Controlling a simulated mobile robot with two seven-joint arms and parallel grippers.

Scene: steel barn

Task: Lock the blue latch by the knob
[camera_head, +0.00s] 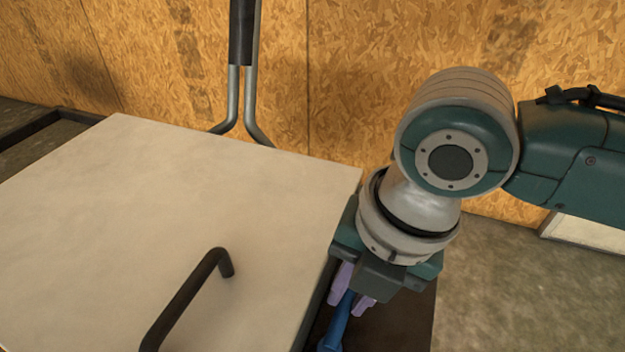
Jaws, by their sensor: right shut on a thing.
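The blue latch (334,335) shows near the bottom edge of the head view, just right of the pale panel. Its lower part is cut off by the frame. My right gripper (352,297) points down over it, with its pale purple fingers on both sides of the latch's upper blue part, which I take to be the knob. The fingers are shut on it. The gripper body and wrist hide part of the latch's surroundings. Whether the latch is locked cannot be told from here. My left gripper is not in view.
A large pale panel (150,210) with a black bar handle (187,300) fills the left. A metal frame with a black grip (242,40) stands behind it. A chipboard wall (330,60) closes the back. Bare floor (530,290) lies at right.

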